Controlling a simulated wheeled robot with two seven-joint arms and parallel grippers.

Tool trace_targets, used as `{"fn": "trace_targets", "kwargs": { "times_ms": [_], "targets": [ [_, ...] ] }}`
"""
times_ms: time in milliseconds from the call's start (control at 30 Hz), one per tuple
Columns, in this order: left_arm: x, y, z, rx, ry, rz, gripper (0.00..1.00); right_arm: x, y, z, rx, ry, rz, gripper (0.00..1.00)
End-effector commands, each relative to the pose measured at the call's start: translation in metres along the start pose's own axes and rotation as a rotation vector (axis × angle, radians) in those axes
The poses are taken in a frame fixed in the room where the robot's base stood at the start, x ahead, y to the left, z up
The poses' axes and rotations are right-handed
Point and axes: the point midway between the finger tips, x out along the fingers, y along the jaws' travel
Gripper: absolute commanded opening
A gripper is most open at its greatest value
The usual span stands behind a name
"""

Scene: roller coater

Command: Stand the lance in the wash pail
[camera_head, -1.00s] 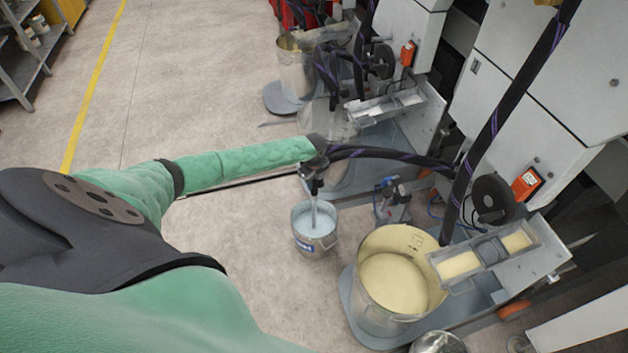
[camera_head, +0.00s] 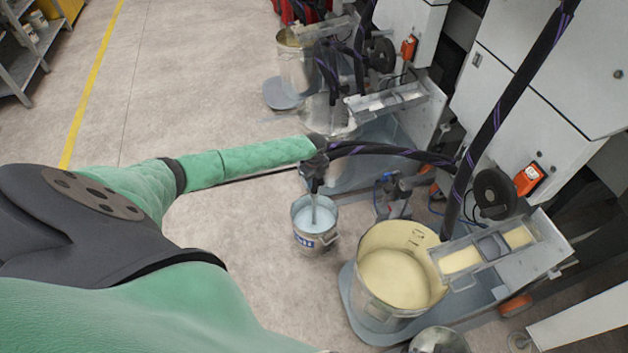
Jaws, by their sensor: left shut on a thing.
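The wash pail (camera_head: 316,239) is a small grey metal bucket with pale blue liquid, standing on the floor near the middle. The lance (camera_head: 313,206) is a thin metal tube that hangs down into the pail, its lower end in the liquid. My left gripper (camera_head: 315,180) is dark, above the pail, and shut on the lance's upper part. A black hose with purple stripes (camera_head: 390,152) runs from there to the right. The finger details are too small to see clearly. My right gripper does not show.
A large bucket of cream-coloured paint (camera_head: 393,278) stands on a grey platform right of the pail, beside a machine with a tray (camera_head: 485,250). Another metal drum (camera_head: 296,66) stands farther back. The floor (camera_head: 200,60) at left is clear up to the shelf (camera_head: 28,50).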

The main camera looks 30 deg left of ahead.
Motion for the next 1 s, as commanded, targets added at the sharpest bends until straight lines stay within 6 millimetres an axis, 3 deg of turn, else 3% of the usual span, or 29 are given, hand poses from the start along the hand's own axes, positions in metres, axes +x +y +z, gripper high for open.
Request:
{"fn": "trace_targets", "kwargs": {
  "times_ms": [800, 833, 933, 1000],
  "targets": [
    [0.019, 0.000, 0.000, 0.000, 0.000, 0.000, 0.00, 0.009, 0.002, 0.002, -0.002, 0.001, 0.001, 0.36],
    [0.019, 0.000, 0.000, 0.000, 0.000, -0.001, 0.31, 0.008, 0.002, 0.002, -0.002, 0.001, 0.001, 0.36],
    [0.019, 0.000, 0.000, 0.000, 0.000, 0.000, 0.50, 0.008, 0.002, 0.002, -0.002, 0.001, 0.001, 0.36],
    [0.019, 0.000, 0.000, 0.000, 0.000, 0.000, 0.54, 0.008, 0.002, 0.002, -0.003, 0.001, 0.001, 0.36]
  ]
}}
